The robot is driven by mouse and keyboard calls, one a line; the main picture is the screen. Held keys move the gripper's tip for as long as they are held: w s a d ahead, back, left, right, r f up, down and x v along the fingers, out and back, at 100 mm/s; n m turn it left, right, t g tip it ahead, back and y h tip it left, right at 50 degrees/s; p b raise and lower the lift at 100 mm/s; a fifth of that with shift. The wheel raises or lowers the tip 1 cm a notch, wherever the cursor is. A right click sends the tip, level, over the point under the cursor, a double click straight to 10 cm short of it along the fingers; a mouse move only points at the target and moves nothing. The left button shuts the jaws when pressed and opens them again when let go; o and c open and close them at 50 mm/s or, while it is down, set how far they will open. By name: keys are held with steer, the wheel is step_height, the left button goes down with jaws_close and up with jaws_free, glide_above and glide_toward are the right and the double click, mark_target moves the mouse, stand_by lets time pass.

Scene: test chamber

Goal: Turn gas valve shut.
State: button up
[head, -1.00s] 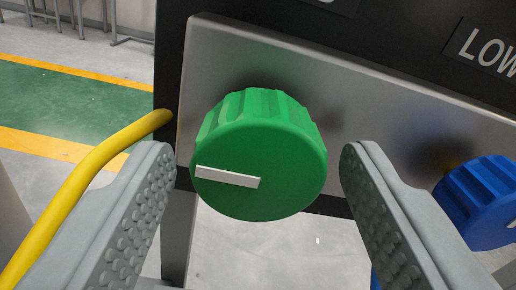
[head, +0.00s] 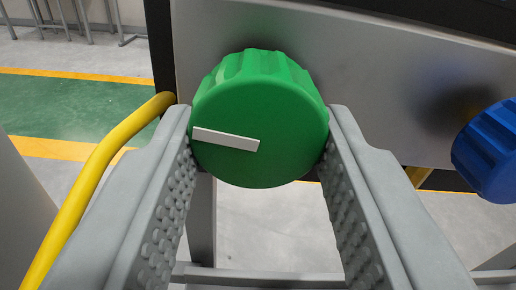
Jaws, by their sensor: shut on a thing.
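The gas valve is a green ribbed knob (head: 262,118) on a metal panel, in the upper middle of the head view. A white pointer bar (head: 226,139) on its face runs from the centre toward the left, almost level. My gripper (head: 259,125) is shut on the green knob, with one grey studded finger at its left side and the other at its right side. The fingertips touch the knob's rim. The knob's back, where it joins the panel, is hidden.
A blue knob (head: 488,150) sits on the same silver panel (head: 390,85) to the right. A yellow hose or pipe (head: 90,185) curves at the left. Panel legs and a crossbar stand below. The floor with green and yellow markings is behind.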

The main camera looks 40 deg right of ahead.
steer(key=m, duration=0.4)
steer(key=shift+a, duration=0.1)
steer(key=m, duration=0.4)
steer(key=shift+w, duration=0.1)
steer(key=m, duration=0.4)
steer(key=shift+a+r, duration=0.1)
steer(key=shift+r, duration=0.05)
steer(key=shift+m, duration=2.1)
steer(key=o, duration=1)
steer(key=shift+a, duration=0.1)
steer(key=v, duration=1.7)
steer(key=shift+r, duration=0.1)
